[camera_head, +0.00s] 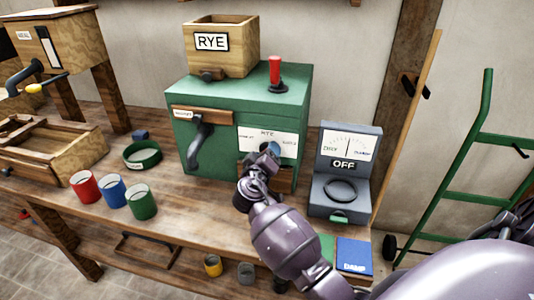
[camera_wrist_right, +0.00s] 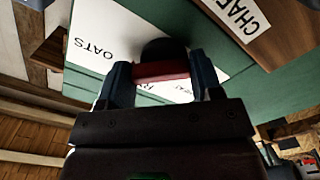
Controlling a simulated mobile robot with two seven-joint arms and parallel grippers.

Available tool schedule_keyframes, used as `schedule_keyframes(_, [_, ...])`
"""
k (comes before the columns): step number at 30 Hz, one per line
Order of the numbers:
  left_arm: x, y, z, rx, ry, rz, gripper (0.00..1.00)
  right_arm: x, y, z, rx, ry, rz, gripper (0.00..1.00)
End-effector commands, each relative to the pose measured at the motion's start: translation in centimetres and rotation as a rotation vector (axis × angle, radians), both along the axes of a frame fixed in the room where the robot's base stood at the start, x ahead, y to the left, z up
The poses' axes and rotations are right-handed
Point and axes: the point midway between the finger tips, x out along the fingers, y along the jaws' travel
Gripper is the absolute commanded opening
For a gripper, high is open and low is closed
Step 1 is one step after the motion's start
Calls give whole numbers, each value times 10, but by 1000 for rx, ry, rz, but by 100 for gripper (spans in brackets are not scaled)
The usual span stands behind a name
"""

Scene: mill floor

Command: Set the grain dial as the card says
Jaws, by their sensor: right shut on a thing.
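The grain dial's white plate (camera_head: 287,138) is on the front of the green mill (camera_head: 293,85), lettered RYE at top centre. In the right wrist view the plate (camera_wrist_right: 98,62) shows OATS and part of another word. My right gripper (camera_head: 267,158) is in front of the dial, covering its middle. In the wrist view my right gripper (camera_wrist_right: 163,76) is shut on the dial's red pointer bar (camera_wrist_right: 160,70), in front of a black hub. Which word the pointer marks cannot be told. A card reading RYE (camera_head: 211,42) is on the wooden hopper. My left gripper is not in view.
A grey meter box (camera_head: 345,150) reading OFF stands right of the mill. A red-handled lever (camera_head: 275,72) is on the mill's top and a dark crank (camera_head: 200,140) on its front. Red, blue and green cups (camera_head: 141,202) stand left on the bench.

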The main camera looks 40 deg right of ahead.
Motion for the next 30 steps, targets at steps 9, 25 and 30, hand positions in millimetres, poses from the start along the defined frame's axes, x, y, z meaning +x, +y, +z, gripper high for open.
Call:
schedule_keyframes(9, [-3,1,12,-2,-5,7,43,0,1,3,-195,229,-1,36])
schedule_keyframes(25, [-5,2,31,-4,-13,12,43,2,2,2,-448,526,0,36])
schedule_keyframes(30, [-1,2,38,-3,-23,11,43,2,2,1,-486,573,0,36])
